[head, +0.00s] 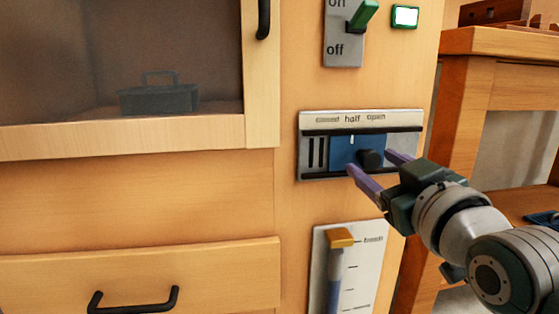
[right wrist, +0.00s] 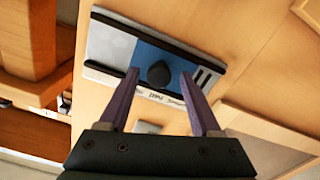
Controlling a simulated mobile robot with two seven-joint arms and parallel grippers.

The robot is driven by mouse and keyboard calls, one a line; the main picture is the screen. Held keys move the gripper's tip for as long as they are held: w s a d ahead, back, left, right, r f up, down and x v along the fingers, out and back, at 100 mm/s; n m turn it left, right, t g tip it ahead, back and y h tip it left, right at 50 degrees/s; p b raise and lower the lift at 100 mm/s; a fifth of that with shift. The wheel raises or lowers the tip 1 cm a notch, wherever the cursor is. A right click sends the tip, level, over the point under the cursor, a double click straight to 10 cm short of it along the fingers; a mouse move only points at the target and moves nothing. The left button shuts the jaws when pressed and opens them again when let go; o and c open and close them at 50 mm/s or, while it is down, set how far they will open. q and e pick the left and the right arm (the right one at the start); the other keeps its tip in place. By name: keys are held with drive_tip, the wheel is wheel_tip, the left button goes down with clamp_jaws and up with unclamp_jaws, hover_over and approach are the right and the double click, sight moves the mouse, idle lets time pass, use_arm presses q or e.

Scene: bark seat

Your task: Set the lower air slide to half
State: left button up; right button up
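The air slide panel (head: 310,174) is a grey plate on the wooden cabinet front, lettered closed, half and open. Its blue slide plate (head: 342,150) carries a dark round knob (head: 371,159), and a white mark on the blue stands under "half". Dark vent slots show left of the blue. My right gripper (head: 372,163) is open, its purple fingers either side of the knob. In the right wrist view the knob (right wrist: 159,74) lies between the fingertips (right wrist: 159,75) with gaps at both sides; its depth between them is unclear. My left gripper is out of view.
Above is an on/off lever switch (head: 362,15) with a lit green-framed lamp (head: 405,16). A glazed door (head: 262,80) and a drawer (head: 150,270) are left; a wooden bench (head: 470,90) stands right.

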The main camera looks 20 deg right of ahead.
drive_tip(key=shift+d, duration=0.2)
drive_tip(key=shift+s+a+r, duration=0.1)
drive_tip(key=shift+s+a, duration=0.05)
drive_tip(key=shift+s, duration=0.1)
drive_tip(key=p+v, duration=0.4)
drive_tip(key=v, duration=0.5)
drive_tip(key=shift+s+p, duration=0.25)
drive_tip(key=shift+p, duration=0.1)
